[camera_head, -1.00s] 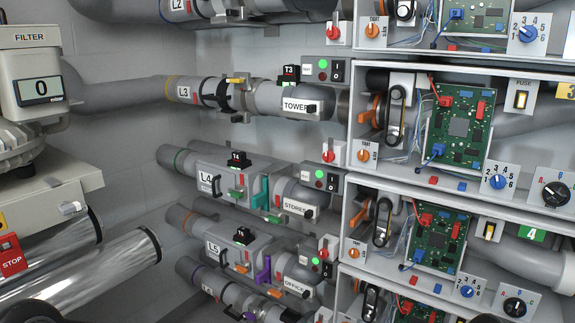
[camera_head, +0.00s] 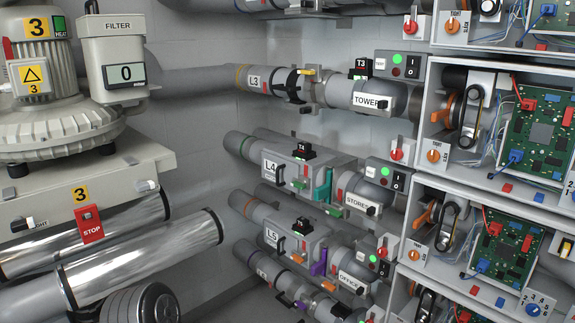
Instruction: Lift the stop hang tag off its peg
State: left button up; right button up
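The red stop tag (camera_head: 90,226), with white STOP lettering, hangs at the front of the blower stand on the left, just under a yellow plate marked 3 (camera_head: 80,193). A dark peg or loop seems to show at its top edge, but it is too small to make out clearly. Neither of my grippers can be made out in this view.
The blower (camera_head: 42,95) and filter canister (camera_head: 112,60) stand above the tag. Shiny metal pipes (camera_head: 140,250) run below it. Labelled tube lines such as L4 (camera_head: 270,168) fill the middle. Shelves with circuit boards (camera_head: 540,132) stand at the right. Open space lies between the stand and tube lines.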

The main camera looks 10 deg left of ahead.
aim_at(91, 230)
jog(key=u, duration=1.55)
